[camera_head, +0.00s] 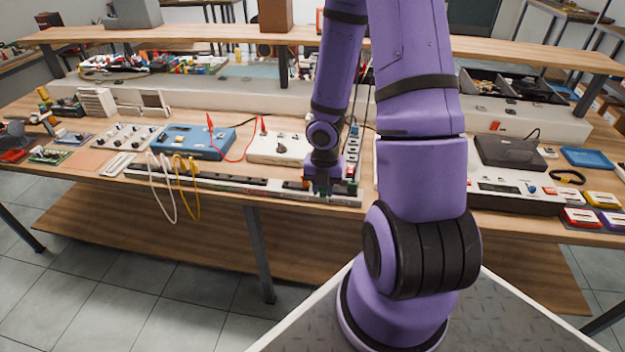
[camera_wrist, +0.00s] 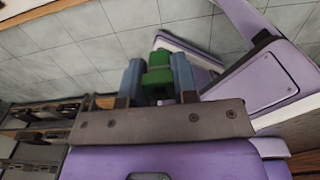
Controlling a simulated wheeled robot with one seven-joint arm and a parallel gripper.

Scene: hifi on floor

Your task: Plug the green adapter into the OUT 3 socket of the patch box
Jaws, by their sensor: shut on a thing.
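The green adapter (camera_wrist: 158,78) is between the two blue-grey fingers of my gripper (camera_wrist: 158,82) in the wrist view, and the fingers are closed on its sides. In the head view my gripper (camera_head: 320,188) points down at the bench's front edge, over the right part of a long dark strip. The adapter is too small there to make out clearly. A blue box (camera_head: 195,142) and a white box (camera_head: 280,148) stand on the bench to the left of my gripper. I cannot read any OUT 3 label or tell which thing is the patch box.
A red lead and black leads lie around the boxes. White and yellow cable loops (camera_head: 187,185) hang over the front edge. A white instrument (camera_head: 515,188) and a black box (camera_head: 510,151) stand at the right. My arm covers the bench's middle right.

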